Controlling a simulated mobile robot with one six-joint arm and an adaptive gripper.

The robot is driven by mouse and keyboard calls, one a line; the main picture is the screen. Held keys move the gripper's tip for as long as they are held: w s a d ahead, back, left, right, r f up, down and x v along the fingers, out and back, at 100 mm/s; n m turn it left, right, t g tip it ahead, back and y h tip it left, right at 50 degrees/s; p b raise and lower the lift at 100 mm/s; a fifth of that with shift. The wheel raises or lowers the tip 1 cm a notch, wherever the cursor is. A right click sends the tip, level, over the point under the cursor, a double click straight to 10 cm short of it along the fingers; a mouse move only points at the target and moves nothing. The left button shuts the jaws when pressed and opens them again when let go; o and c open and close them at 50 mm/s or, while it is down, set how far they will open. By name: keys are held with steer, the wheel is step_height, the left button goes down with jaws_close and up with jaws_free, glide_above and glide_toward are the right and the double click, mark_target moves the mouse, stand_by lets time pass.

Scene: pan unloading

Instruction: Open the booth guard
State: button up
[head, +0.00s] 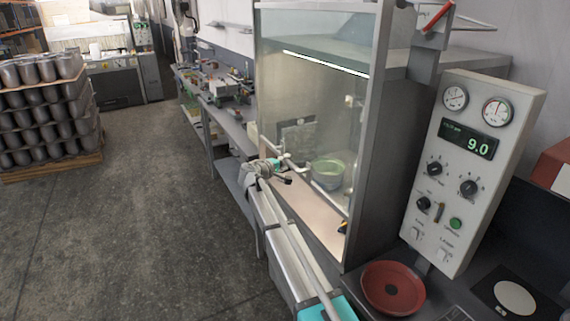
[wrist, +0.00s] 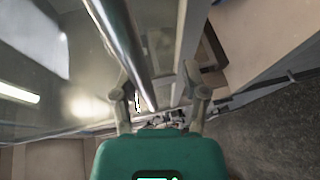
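The booth guard (head: 300,95) is a clear pane across the front of the grey booth. It is low, with its metal handle bar (head: 330,197) near the booth floor. My gripper (head: 286,172) is at the left part of this bar. In the wrist view, the two fingers (wrist: 160,97) stand apart, and the shiny bar (wrist: 118,40) runs between them, nearer the left finger. I cannot tell whether a finger touches it. Behind the pane, a round pan (head: 328,173) with a greenish inside stands in the booth.
A control panel (head: 473,170) with gauges and a 9.0 display stands to the right of the booth. A red round dish (head: 392,288) lies below it. A workbench (head: 228,120) runs behind on the left.

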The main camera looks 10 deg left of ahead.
steer(key=f+p+v, duration=0.1)
steer(key=f+v, duration=0.1)
steer(key=v, duration=1.1)
steer(key=shift+s, duration=0.4)
steer(key=shift+r, duration=0.1)
